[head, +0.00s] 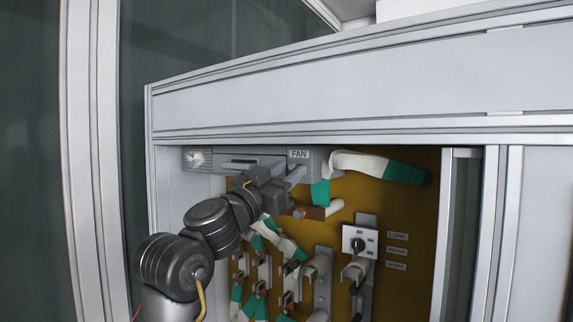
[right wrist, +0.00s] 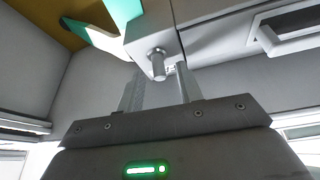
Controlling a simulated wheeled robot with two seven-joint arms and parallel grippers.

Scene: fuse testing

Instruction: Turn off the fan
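The fan unit is a grey box (head: 235,159) under the top frame of the cabinet, with a "FAN" label (head: 299,154) on its front. A short round metal knob (right wrist: 157,65) sticks out of a grey box in the right wrist view; whether it is pressed or turned I cannot tell. My right gripper (head: 293,178) is just below and in front of the unit near the label. In the right wrist view its two fingers (right wrist: 160,88) stand apart, with the knob in line with the gap. Contact is not clear. My left gripper is not in view.
Below the unit is a brown panel (head: 405,215) with several fuse holders and green-and-white cables (head: 375,166). A white rotary switch plate (head: 360,243) sits beside small labels. The cabinet's white frame (head: 330,100) runs above, and a post (head: 492,230) bounds the right.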

